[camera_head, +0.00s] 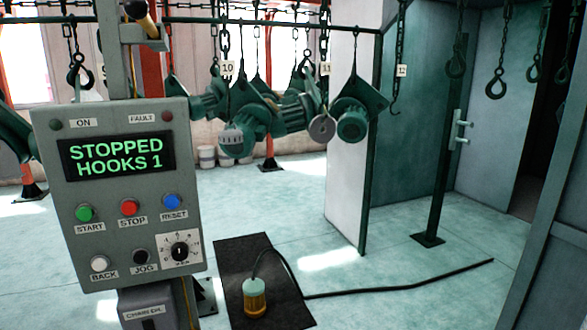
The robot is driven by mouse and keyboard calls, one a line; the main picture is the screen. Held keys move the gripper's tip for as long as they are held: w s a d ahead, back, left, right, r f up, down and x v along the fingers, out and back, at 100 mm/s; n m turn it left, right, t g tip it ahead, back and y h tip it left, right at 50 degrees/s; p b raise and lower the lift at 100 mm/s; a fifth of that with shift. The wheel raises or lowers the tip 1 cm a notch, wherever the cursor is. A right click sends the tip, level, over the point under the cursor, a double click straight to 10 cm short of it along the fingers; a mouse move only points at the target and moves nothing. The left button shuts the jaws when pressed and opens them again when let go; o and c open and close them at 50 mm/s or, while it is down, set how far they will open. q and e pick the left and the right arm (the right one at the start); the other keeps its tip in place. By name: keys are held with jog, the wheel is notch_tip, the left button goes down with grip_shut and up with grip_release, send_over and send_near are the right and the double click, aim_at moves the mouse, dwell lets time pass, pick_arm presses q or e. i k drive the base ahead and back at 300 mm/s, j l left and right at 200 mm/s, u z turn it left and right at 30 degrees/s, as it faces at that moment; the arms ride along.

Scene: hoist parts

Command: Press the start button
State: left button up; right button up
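A grey control panel (125,240) stands at the left on a post. Its green start button (85,213) is at the left of the button row, above the label START. The red stop button (129,207) and the blue reset button (172,201) sit to its right. The panel's screen (115,155) reads STOPPED HOOKS 1 in green letters. Neither of my grippers shows in the head view.
Below the row are a white back button (99,264), a black jog button (141,257) and a dial (179,252). Green hoist parts (237,140) hang from an overhead rail. A yellow-green device (255,298) with a cable stands on a dark mat (232,262).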

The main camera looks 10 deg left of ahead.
aim_at(86, 214)
jog(key=u, duration=1.25)
